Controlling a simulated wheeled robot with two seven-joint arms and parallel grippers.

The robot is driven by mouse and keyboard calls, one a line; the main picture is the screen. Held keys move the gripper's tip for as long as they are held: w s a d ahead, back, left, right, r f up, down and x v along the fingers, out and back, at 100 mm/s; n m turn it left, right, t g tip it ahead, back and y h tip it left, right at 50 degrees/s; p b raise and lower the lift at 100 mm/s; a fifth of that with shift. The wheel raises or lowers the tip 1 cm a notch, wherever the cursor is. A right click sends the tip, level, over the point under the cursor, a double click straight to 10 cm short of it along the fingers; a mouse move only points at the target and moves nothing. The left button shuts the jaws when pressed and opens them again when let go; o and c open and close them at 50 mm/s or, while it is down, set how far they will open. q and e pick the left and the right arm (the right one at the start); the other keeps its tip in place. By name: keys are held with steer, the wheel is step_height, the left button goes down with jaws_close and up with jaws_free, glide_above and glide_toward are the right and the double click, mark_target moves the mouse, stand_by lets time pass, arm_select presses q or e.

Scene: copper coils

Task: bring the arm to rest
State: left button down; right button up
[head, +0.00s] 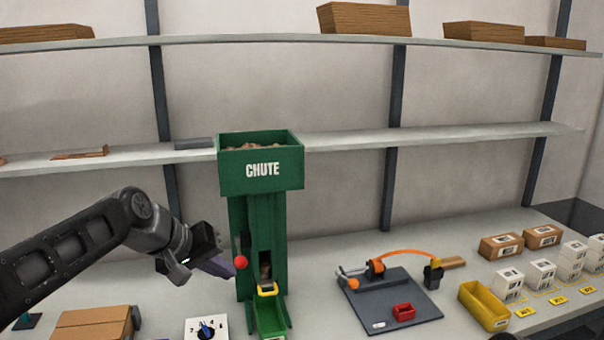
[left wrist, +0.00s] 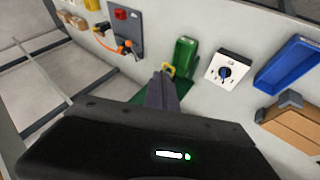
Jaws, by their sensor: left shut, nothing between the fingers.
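My left arm comes in from the left in the head view. Its gripper (head: 217,266) is shut and empty, just left of the green chute (head: 264,168) and near a red ball-shaped knob (head: 241,262) on the chute's side. In the left wrist view the shut fingers (left wrist: 163,92) point toward the chute's green outlet tray (left wrist: 185,55). The chute's top bin holds copper-brown pieces. A yellow-rimmed opening (head: 267,289) sits above the outlet tray. My right gripper is not in view.
A white dial box (head: 206,328) and a cardboard box (head: 92,324) stand at the front left. A grey board (head: 390,300) with an orange-handled tool lies right of the chute. A yellow bin (head: 484,305) and several white boxes stand farther right. A blue tray (left wrist: 290,65) shows in the wrist view.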

arm_select(q)
steer(key=s+d+f+g, duration=0.2)
steer(key=s+f, duration=0.1)
steer(key=f, duration=1.4)
steer(key=s+d+f+g, duration=0.1)
steer(key=s+d+f, duration=0.1)
steer(key=f, duration=1.4)
steer(key=s+d+f+g, duration=0.1)
steer(key=s+d+f, duration=0.1)
steer(key=s+f, duration=0.8)
steer(key=s+d+f+g+y, duration=0.1)
steer(key=s+f+g, duration=0.1)
steer(key=s+f, duration=0.7)
steer(key=s+b, duration=0.1)
steer(key=s, duration=0.6)
steer(key=shift+s+d+f+m, duration=0.35)
steer(key=shift+m, duration=0.05)
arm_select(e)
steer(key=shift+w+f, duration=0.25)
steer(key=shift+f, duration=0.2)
